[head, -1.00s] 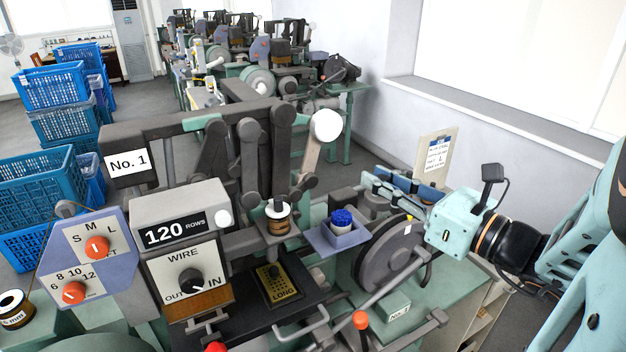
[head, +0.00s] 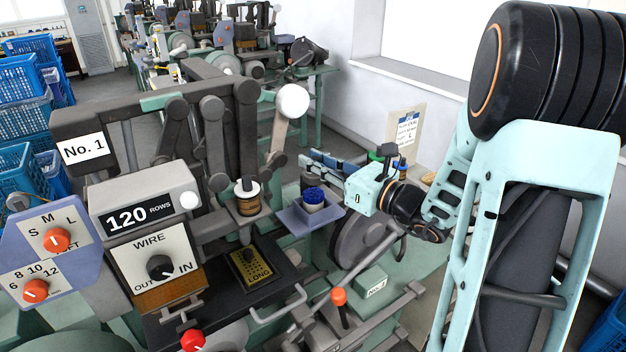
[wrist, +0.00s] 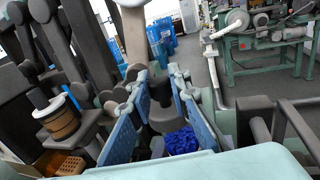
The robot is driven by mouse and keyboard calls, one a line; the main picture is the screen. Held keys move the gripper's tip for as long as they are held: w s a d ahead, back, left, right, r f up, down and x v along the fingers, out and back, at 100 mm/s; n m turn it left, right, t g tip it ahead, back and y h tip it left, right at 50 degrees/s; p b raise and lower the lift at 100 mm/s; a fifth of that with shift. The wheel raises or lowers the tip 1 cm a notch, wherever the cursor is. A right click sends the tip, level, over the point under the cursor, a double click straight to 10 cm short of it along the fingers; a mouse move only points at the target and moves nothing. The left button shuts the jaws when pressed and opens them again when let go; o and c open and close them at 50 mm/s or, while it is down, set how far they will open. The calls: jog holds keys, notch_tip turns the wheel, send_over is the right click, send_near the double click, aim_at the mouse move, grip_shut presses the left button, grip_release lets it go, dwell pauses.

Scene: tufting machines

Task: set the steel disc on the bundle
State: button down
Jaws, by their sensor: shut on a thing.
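The bundle's blue top (wrist: 181,142) shows low between the pads.
A copper-coloured spool (head: 248,197) stands left of the tray. A lever with a white ball (head: 292,101) rises behind. A large dark wheel (head: 358,240) and an orange-knobbed lever (head: 339,297) lie right and in front. A paper sign (head: 406,132) stands behind my gripper.

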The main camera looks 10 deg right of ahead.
aim_at(325, 180)
jog(key=shift+w+a+f+b, duration=0.1)
jog(key=shift+w+f+b, duration=0.1)
jog(key=shift+f+b, duration=0.65)
jog(key=shift+w+f+b, duration=0.2)
jog(key=shift+f+b, duration=0.35)
jog(key=shift+f, duration=0.55)
jog(key=shift+f, duration=0.1)
jog(key=c, duration=2.3)
grip_release()
jog(key=shift+f, duration=0.15)
jog(key=o, duration=0.5)
jog(key=shift+r, duration=0.25)
jog(key=shift+s+d+f, duration=0.1)
jog(key=shift+s+d, duration=0.15)
jog(key=b+v, duration=0.2)
jog(key=v, duration=0.9)
jog(key=shift+s, duration=0.2)
